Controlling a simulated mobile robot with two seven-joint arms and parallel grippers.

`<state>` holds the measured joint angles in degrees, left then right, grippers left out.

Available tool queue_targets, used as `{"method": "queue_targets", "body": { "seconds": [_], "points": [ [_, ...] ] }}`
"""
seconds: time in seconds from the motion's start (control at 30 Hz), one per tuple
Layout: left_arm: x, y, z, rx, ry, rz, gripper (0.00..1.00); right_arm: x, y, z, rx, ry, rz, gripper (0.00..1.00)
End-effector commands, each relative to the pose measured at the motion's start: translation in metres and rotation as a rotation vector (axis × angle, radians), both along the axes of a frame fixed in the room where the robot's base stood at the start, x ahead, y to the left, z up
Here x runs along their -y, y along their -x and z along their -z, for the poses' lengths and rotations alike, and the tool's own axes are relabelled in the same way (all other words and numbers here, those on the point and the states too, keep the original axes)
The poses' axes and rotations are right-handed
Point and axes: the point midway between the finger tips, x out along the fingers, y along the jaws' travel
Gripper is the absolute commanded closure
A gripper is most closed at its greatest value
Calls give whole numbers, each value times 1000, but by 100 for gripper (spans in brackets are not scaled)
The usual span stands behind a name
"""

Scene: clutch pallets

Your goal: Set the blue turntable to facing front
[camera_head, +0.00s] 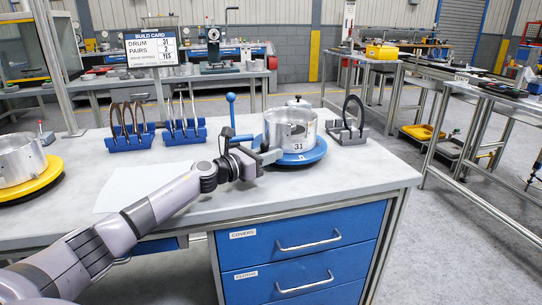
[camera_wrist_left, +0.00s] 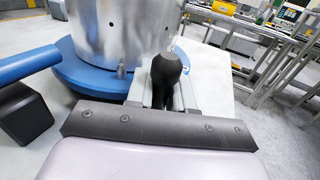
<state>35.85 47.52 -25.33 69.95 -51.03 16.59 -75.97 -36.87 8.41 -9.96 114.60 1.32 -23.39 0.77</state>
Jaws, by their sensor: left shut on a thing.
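The blue turntable (camera_head: 308,157) sits near the right end of the white bench. A silver drum marked 31 (camera_head: 290,132) stands on it, and the blue disc (camera_wrist_left: 88,80) also shows in the left wrist view. My left gripper (camera_head: 270,155) is at the front-left rim of the disc. In the left wrist view, my left gripper (camera_wrist_left: 163,95) is shut on a black knob (camera_wrist_left: 166,70) beside the disc. The knob's lower part is hidden between the fingers. My right gripper is not in view.
A blue lever with a ball top (camera_head: 231,112) stands just behind my left wrist. Blue racks with rings (camera_head: 184,134) stand at the back, and a grey rack (camera_head: 347,134) stands right of the drum. A yellow turntable (camera_head: 35,184) with another drum is at the far left.

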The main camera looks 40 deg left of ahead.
Motion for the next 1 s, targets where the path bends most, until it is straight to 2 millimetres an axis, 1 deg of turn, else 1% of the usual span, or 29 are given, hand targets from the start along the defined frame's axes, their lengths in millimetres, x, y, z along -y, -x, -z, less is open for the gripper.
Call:
{"method": "queue_targets", "body": {
  "seconds": [0.03, 0.3, 0.33, 0.37, 0.4, 0.77, 0.87, 1.0],
  "points": [
    [-1, 0, -2, 4, 1, -2, 100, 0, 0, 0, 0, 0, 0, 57],
    [-1, 0, -2, 4, 1, -1, 100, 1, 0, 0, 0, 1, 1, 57],
    [-1, 0, -2, 3, 1, -1, 72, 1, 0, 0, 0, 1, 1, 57],
    [0, 0, -2, 3, 1, -1, 62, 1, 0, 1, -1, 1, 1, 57],
    [0, 0, -2, 3, 1, -1, 57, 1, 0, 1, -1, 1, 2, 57],
    [-1, 3, 0, 0, 0, 0, 57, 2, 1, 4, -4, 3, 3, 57],
    [-4, 10, 1, -1, -1, -1, 57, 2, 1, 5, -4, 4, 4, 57],
    [-8, 26, 1, -2, -4, 2, 57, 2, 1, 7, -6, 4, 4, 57]
  ]
}}
